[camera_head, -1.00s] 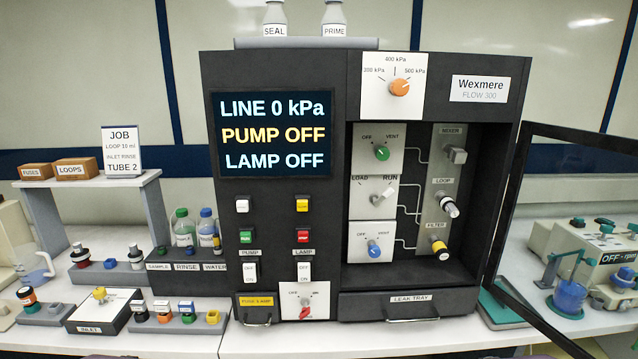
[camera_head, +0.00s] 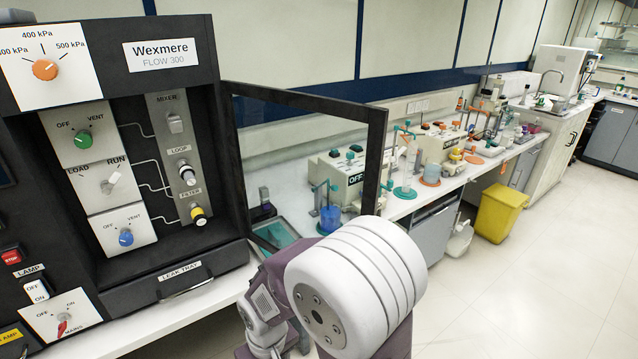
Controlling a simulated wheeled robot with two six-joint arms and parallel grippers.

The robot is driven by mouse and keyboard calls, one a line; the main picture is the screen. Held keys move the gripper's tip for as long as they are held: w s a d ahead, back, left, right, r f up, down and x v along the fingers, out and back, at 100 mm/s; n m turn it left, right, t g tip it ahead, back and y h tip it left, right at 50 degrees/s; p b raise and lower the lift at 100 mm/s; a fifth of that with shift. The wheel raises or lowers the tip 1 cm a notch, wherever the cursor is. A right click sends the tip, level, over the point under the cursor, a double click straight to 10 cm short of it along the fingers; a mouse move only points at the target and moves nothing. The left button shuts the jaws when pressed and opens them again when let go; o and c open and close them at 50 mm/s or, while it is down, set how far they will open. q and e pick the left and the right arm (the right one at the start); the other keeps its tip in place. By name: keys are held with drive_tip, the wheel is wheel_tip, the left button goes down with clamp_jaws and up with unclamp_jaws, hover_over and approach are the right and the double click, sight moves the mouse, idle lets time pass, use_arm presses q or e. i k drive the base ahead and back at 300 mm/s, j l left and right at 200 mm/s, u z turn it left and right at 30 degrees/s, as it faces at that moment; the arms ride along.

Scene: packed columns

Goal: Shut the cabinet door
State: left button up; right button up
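The cabinet door (camera_head: 376,160) is a black-framed clear panel on the right side of the dark Wexmere cabinet (camera_head: 228,262). It stands wide open, swung out to the right, and the dials and valves inside are uncovered. My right arm shows at the bottom centre, in front of the door's lower part, and hides its lower outer corner. I cannot make out the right gripper's fingers. My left gripper is outside the view.
A leak tray (camera_head: 187,285) sits below the cabinet opening. Behind the door, a pump unit (camera_head: 345,178) and a blue beaker (camera_head: 330,218) stand on the white bench. A yellow bin (camera_head: 500,214) stands on the floor, which is clear at right.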

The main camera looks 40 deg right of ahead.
sight(376, 117)
drive_tip(key=l+u, duration=0.1)
drive_tip(key=l, duration=0.3)
drive_tip(key=k+l+u, duration=0.1)
drive_tip(key=l, duration=0.25)
drive_tip(key=k+l+u, duration=0.1)
drive_tip(key=l, duration=0.25)
drive_tip(key=k+l+u, duration=0.1)
drive_tip(key=l, duration=0.25)
drive_tip(key=k+l+u, duration=0.1)
drive_tip(key=l, duration=0.25)
drive_tip(key=k+l+u, duration=0.1)
drive_tip(key=l, duration=0.25)
drive_tip(key=i+l, duration=0.15)
drive_tip(key=l, duration=0.15)
drive_tip(key=i+l+u, duration=0.1)
drive_tip(key=l, duration=0.2)
drive_tip(key=i+l, duration=0.2)
drive_tip(key=k+z, duration=0.15)
drive_tip(key=k, duration=0.1)
